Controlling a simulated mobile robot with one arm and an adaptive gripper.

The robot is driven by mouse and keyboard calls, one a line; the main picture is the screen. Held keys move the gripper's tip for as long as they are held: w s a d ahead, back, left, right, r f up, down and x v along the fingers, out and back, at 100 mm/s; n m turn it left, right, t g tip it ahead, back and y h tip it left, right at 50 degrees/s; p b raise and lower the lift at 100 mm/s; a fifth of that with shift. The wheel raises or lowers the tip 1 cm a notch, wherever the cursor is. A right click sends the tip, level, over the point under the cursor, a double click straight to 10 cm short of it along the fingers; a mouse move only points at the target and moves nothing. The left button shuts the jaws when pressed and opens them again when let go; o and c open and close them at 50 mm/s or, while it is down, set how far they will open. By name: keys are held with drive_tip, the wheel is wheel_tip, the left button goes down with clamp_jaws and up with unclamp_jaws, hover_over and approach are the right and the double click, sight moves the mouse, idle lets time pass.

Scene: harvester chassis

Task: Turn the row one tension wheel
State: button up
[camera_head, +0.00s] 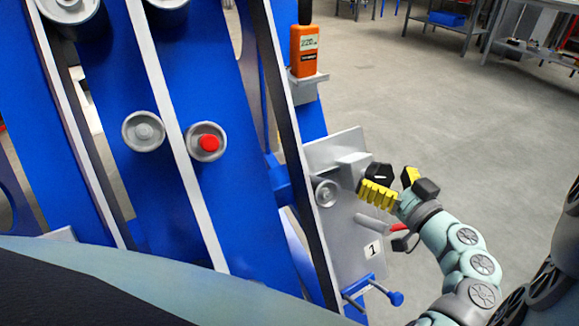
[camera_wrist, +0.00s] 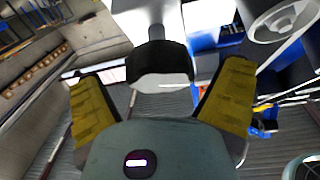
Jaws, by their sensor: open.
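A grey plate (camera_head: 345,240) labelled 1 stands at the right side of the blue chassis in the head view. A dark rounded knob (camera_wrist: 160,62) on a pale stem shows in the wrist view; it looks like the row one tension wheel. My gripper (camera_head: 396,183) is at the plate's outer right side. In the wrist view my gripper (camera_wrist: 162,80) is open, with its yellow finger pads apart on either side of the knob. Gaps show between the knob and both pads. In the head view the fingers crowd this spot, so contact is hard to judge.
A grey roller (camera_head: 326,192) sits on the plate, left of my gripper. A red handle (camera_head: 399,227) is below it, and a blue crank (camera_head: 394,297) lower down. An orange meter (camera_head: 305,50) stands above. Open floor (camera_head: 470,130) lies to the right.

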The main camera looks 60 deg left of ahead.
drive_tip(key=shift+a, duration=0.65)
drive_tip(key=shift+c, duration=0.5)
drive_tip(key=c, duration=1.1)
drive_tip(key=shift+w+m, duration=0.1)
drive_tip(key=shift+m, duration=0.2)
